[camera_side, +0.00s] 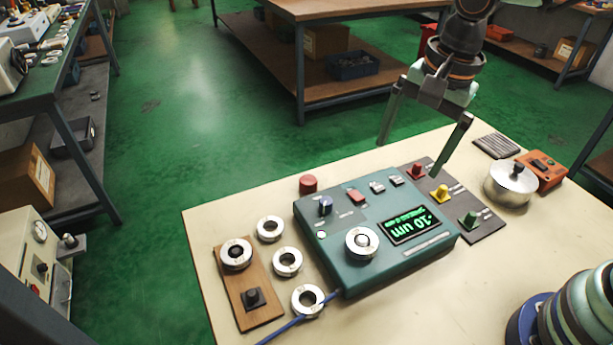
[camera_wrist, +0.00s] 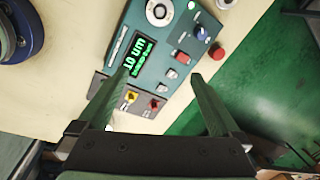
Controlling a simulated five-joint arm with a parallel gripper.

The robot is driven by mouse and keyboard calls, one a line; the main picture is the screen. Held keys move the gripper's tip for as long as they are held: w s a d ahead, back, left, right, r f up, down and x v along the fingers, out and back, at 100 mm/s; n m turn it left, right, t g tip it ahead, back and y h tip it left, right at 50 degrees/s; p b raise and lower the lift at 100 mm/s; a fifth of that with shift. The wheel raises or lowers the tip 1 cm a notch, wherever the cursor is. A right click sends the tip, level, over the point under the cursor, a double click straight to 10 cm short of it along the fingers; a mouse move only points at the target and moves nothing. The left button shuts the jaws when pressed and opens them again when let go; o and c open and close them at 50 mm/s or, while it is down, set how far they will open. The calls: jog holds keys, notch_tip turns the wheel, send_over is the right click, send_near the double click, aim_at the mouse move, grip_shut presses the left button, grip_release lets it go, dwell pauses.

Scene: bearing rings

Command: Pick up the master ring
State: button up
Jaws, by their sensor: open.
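Several similar silver rings are in view, and no marking tells me which is the master ring. One ring (camera_side: 236,243) sits around a dark post on the wooden board (camera_side: 262,317). Loose rings lie on the table at the back (camera_side: 261,223), in the middle (camera_side: 279,258) and at the front (camera_side: 298,306). Another ring (camera_side: 351,247) is on the teal gauge box (camera_side: 330,268), around its light centre; it also shows in the wrist view (camera_wrist: 150,13). My gripper (camera_side: 410,159) is open and empty, above the table behind the gauge. In the wrist view its fingers (camera_wrist: 160,75) are spread wide.
The gauge display (camera_side: 408,226) reads about -10 um. A dark panel with red, yellow and green knobs (camera_side: 469,219) adjoins the gauge. A red button (camera_side: 308,184), silver lidded pot (camera_side: 508,190) and red box (camera_side: 541,172) stand nearby. A blue cable (camera_side: 290,325) crosses the front.

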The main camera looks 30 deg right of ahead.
jog(key=a+f+m+g, duration=0.1)
jog(key=a+f+m, duration=0.2)
jog(key=a+m, duration=0.25)
send_over(364, 238)
jog(key=shift+m+g+h, duration=0.3)
jog(key=shift+m, duration=0.05)
notch_tip(364, 238, down, 8)
jog(key=shift+w+d+r, duration=0.1)
jog(key=shift+w+r, duration=0.05)
jog(key=shift+f, duration=2.65)
jog(key=shift+c, duration=0.3)
grip_shut()
